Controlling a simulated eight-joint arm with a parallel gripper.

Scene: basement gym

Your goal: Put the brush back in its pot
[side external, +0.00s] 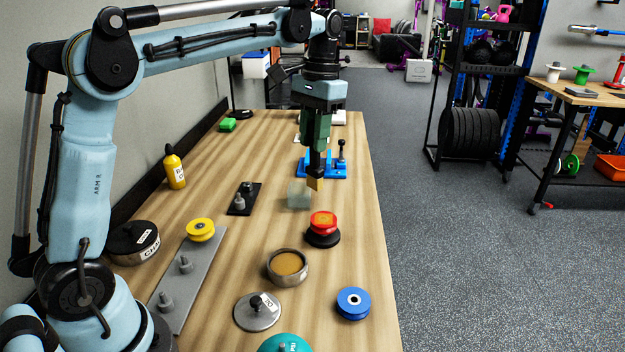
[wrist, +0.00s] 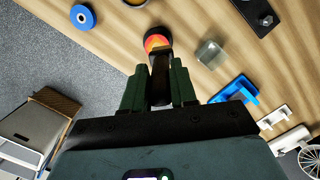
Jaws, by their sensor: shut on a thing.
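My gripper (side external: 316,150) points down over the middle of the table, shut on a dark, slim tool with a tan tip, which I take as the brush (side external: 316,184). In the wrist view the brush (wrist: 160,82) shows between the two green fingers of my gripper (wrist: 158,68), foreshortened. A clear, squarish glass vessel, the likely pot (side external: 297,198), stands on the table just below and left of the brush tip. The pot also shows in the wrist view (wrist: 210,53), right of the fingers and apart from the brush. Its inside is not clear.
A red and yellow knob on a black base (side external: 323,224) stands close in front of the pot. A blue fixture (side external: 322,168) lies behind it. A round tin (side external: 287,267), blue spool (side external: 353,303) and black plate (side external: 243,199) stand around. The table's right edge is near.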

